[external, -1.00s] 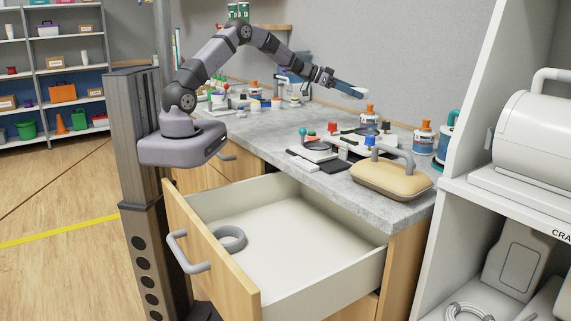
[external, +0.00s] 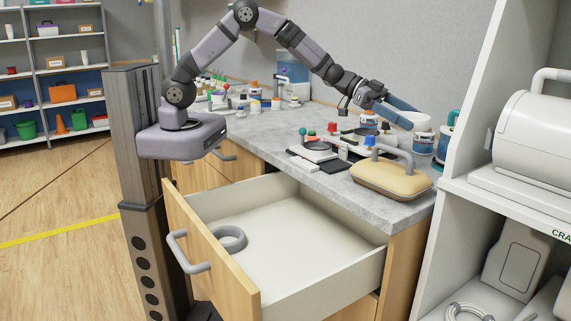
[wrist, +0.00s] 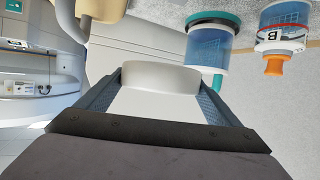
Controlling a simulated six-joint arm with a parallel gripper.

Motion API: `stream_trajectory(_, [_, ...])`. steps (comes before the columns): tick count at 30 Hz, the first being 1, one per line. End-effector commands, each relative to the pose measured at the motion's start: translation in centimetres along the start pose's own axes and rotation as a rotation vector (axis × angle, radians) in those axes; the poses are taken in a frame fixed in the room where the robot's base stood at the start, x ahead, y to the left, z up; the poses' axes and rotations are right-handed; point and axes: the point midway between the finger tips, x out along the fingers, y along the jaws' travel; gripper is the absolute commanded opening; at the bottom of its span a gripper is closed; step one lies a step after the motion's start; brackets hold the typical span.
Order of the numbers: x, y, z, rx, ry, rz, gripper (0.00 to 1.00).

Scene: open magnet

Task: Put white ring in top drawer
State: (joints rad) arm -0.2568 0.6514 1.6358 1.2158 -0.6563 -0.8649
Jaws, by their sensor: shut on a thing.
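My gripper (external: 404,117) is shut on a white curved piece (external: 419,121), which looks like the white ring. In the wrist view the piece (wrist: 160,76) sits between the two blue fingers, its curved face at the far end; its full shape is hidden. My gripper holds it above the back right of the counter, near the blue-labelled bottles. The top drawer (external: 320,294) is pulled open below the counter, at front left of my gripper. A grey ring (external: 230,238) lies in it near the drawer front; the rest of the drawer floor is bare.
The grey counter (external: 250,140) carries a tan case with a grey handle (external: 390,180), a flat black-and-white item (external: 318,156) and several bottles. A white shelf unit (external: 470,215) stands close on the right. In the wrist view, bottles (wrist: 210,45) stand near the fingers.

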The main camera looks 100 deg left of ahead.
Motion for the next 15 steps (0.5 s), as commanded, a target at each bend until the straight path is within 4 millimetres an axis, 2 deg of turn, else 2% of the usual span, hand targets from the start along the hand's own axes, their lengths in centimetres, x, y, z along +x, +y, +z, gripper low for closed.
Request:
stream_trajectory(1, [0.9, 2.7, -0.3, 0.013, 0.000, 0.035, 0.58])
stream_trajectory(6, [3.0, 10.1, -0.5, 0.048, -0.006, 0.124, 0.58])
stream_trajectory(15, [4.4, 21.1, -0.1, 0.101, -0.019, 0.251, 0.58])
